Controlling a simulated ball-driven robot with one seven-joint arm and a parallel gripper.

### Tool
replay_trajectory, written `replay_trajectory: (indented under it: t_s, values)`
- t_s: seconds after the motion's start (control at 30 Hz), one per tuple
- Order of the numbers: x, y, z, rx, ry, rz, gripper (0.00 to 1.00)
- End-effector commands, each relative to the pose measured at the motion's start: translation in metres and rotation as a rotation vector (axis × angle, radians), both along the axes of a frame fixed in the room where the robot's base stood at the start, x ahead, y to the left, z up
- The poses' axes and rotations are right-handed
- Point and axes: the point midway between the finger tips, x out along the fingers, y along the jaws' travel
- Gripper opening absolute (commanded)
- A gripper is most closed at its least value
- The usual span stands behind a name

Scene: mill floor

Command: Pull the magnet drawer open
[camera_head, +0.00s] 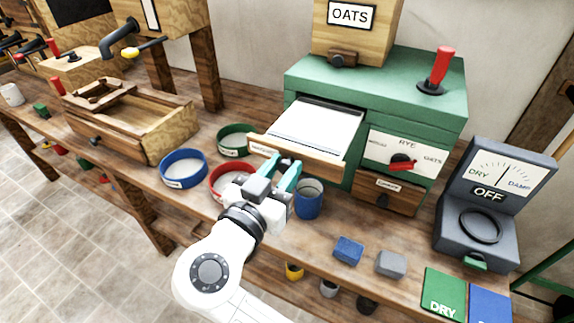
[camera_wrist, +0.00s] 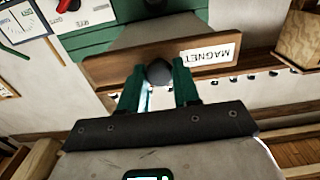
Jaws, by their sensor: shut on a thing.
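The magnet drawer (camera_head: 314,134) stands pulled out from the left half of the green mill cabinet (camera_head: 302,79), with a pale flat surface showing inside. Its wooden front bears a MAGNET label, which reads upside down in the wrist view (camera_wrist: 104,72). My gripper (camera_head: 285,167) is at the drawer front, its green fingers on either side of the dark round knob (camera_wrist: 159,73). The fingers are shut on the knob. In the head view the gripper hides the knob.
A blue cup (camera_head: 308,203) stands close to the right of my gripper. Red (camera_head: 231,181), blue (camera_head: 183,168) and green (camera_head: 236,140) rings lie to the left. A blue block (camera_head: 348,250), a grey block (camera_head: 391,263) and a DRY/DAMP meter (camera_head: 485,205) are to the right.

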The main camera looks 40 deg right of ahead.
Motion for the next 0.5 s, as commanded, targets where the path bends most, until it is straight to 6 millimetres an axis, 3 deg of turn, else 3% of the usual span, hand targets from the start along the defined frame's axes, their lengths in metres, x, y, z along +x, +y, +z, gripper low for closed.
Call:
replay_trajectory:
  t_s: [0.23, 0.27, 0.5]
  values:
    - [0.0, 0.0003, 0.0002, 0.0, 0.001, 0.0, 0.0]
    - [0.0, 0.0002, 0.0002, 0.0, 0.001, 0.0, 0.33]
    - [0.0001, -0.0001, 0.0003, 0.0, 0.0, 0.0, 0.55]
